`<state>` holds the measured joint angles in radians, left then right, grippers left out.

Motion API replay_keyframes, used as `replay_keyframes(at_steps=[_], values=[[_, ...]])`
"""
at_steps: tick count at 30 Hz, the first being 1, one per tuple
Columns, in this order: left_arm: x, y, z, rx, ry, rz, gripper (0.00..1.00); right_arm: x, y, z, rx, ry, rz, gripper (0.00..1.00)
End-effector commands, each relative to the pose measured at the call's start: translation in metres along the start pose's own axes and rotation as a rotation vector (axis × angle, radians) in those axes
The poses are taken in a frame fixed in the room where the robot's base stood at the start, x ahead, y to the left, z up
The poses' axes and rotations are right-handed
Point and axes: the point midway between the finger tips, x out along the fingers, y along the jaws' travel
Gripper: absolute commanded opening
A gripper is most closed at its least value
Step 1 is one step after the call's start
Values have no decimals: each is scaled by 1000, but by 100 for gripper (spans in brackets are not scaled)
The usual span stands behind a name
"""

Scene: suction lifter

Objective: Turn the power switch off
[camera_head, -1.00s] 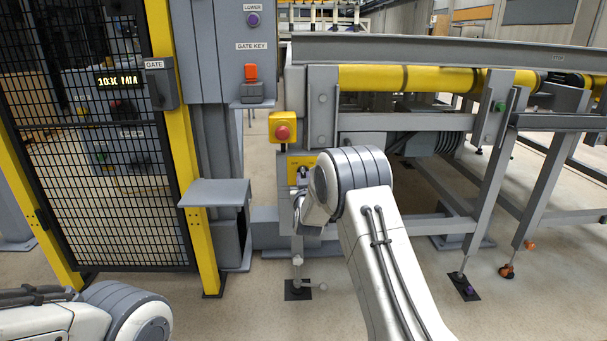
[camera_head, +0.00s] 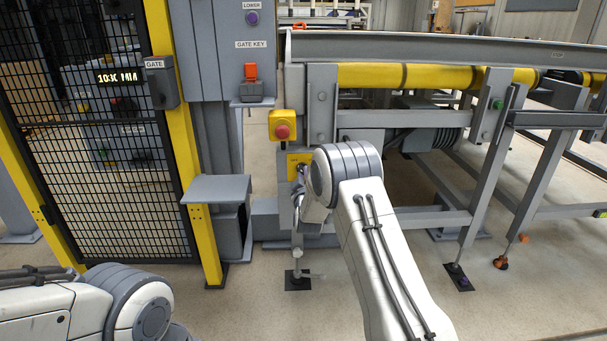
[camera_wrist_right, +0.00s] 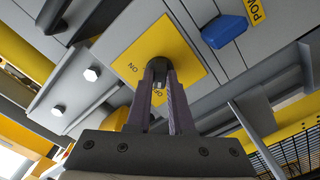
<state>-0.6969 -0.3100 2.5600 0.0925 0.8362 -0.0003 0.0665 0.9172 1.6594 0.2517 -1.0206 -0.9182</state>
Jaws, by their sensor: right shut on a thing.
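The power switch is a small dark knob (camera_wrist_right: 159,78) on a yellow plate (camera_wrist_right: 190,72) marked ON and OFF, seen close in the right wrist view. In the head view the yellow plate (camera_head: 293,160) is on the frame below a red button, partly hidden by my right wrist. My right gripper (camera_wrist_right: 159,68) has its two fingers closed around the knob, which is largely hidden between them; its exact angle is hard to tell. In the head view my right gripper (camera_head: 300,172) is at the plate. My left arm shows at the lower left, with its gripper out of view.
A red button (camera_head: 283,131) on a yellow box sits just above the plate. A blue part (camera_wrist_right: 223,31) is beside the plate in the wrist view. A grey shelf (camera_head: 216,189) and mesh gate (camera_head: 115,180) stand left; conveyor legs (camera_head: 485,165) stand right.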

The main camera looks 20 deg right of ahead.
Motion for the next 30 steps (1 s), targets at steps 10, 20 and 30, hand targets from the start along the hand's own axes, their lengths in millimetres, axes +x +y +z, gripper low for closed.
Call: replay_keyframes(at_steps=[10, 20, 30], values=[[-1, 0, 0, 0, 0, 0, 97, -1, -2, 0, -20, 1, -5, 0], [-1, 0, 0, 0, 0, 0, 97, 0, -2, 0, -18, 1, -4, 50], [-4, 0, 0, 0, 0, 0, 97, -6, 0, -1, -17, 0, -2, 50]])
